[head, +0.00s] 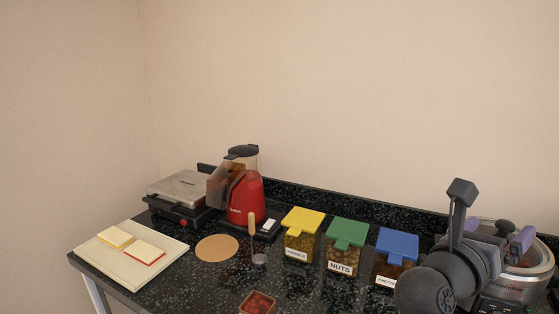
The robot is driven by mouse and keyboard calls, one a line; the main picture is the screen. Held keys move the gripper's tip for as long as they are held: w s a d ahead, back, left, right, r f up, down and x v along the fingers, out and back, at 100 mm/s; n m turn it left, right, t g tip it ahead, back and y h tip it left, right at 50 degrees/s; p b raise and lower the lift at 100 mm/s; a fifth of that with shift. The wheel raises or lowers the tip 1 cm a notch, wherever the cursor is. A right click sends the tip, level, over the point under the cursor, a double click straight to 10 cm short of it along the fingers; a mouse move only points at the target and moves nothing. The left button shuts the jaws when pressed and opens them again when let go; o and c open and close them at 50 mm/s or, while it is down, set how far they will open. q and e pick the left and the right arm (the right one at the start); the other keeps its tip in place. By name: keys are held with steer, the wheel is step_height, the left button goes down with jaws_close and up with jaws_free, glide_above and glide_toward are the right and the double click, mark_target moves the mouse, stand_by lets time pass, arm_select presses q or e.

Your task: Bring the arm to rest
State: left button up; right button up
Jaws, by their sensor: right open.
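My right arm comes in at the lower right. Its dark gripper (498,234) is open, with its two purple-grey finger pads spread apart in front of the silver round cooker at the right end of the counter. The arm hides part of the cooker and part of the counter near the blue-lidded container. My left gripper is not in view.
The cooker (520,289) stands close to the arm. Yellow (303,220), green (347,233) and blue (398,246) lidded containers line the dark counter (200,283). A red blender (246,196), press (180,190) and board (118,272) are left. Airspace above is clear.

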steer(key=a+r+n+t+y, duration=0.1)
steer(key=a+n+t+y, duration=0.6)
steer(key=n, duration=0.5)
steer(key=a+r+n+t+y, duration=0.1)
steer(key=a+n+t+y, duration=0.4)
steer(key=n+t, duration=0.6)
steer(key=s+a+f+n+g+y, duration=0.3)
steer(key=a+f+n+g+y, duration=0.25)
steer(key=f+n, duration=0.4)
steer(key=s+a+f+n+g+y, duration=0.2)
steer(key=a+f+n+g+y, duration=0.4)
steer(key=f+n, duration=0.4)
steer(key=s+d+f+n+g+h, duration=0.25)
steer(key=s+f+g, duration=0.35)
steer(key=s, duration=0.3)
steer(key=s+d+f+n+g+h, duration=0.2)
steer(key=s+d+f+g+h, duration=0.15)
steer(key=s+f+g, duration=0.35)
steer(key=s+f, duration=0.3)
steer(key=f, duration=1.4)
steer(key=s+d+f+g, duration=0.1)
steer(key=s+d+f, duration=0.2)
steer(key=s+f, duration=0.7)
steer(key=s, duration=0.2)
steer(key=shift+s+d+f+g, duration=0.2)
steer(key=shift+s+f+g, duration=0.15)
steer(key=shift+s+f, duration=0.05)
